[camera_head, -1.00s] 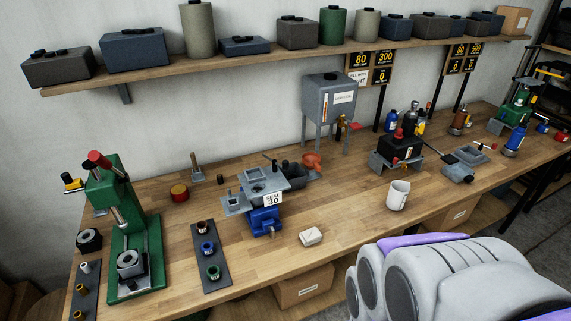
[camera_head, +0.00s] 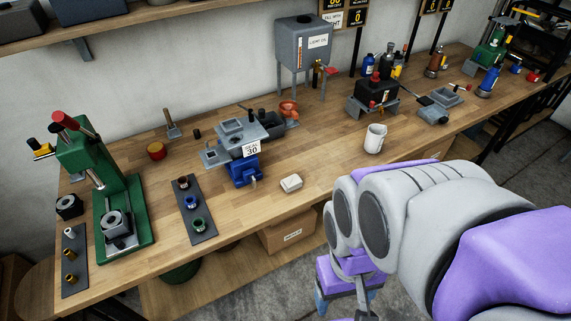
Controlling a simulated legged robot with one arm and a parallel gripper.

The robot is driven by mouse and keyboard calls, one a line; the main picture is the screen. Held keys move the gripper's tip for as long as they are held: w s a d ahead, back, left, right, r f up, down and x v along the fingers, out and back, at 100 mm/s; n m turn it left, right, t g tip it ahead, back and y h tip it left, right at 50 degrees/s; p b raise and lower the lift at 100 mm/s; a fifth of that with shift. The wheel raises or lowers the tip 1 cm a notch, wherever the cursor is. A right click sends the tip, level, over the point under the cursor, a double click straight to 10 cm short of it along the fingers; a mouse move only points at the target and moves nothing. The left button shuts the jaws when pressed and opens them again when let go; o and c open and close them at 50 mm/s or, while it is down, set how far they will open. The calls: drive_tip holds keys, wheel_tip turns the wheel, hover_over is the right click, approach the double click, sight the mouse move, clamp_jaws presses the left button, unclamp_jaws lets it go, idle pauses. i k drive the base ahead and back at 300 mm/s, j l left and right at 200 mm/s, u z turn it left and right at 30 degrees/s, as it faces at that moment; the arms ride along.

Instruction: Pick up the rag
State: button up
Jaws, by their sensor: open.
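A small white folded block, which looks like the rag (camera_head: 291,184), lies on the wooden workbench (camera_head: 330,160) near its front edge. It sits to the right of the blue vise base and left of the white mug. My arm fills the lower right of the view. My gripper (camera_head: 346,300) shows at the bottom, purple with blue tips, partly cut off by the frame. It is open and empty, below and to the right of the rag, apart from it and in front of the bench edge.
A green press (camera_head: 100,195) and a dark strip with rings (camera_head: 195,210) stand on the left. A blue vise fixture (camera_head: 243,168) is close left of the rag, a white mug (camera_head: 375,138) to its right. A cardboard box (camera_head: 290,232) is below the bench.

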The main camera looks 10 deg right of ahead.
sight(291, 183)
drive_tip(key=i+u, duration=0.15)
drive_tip(key=u, duration=0.2)
drive_tip(key=i+l+u, duration=0.1)
drive_tip(key=u, duration=0.25)
drive_tip(key=i+l+u, duration=0.15)
drive_tip(key=u, duration=0.2)
drive_tip(key=i, duration=0.05)
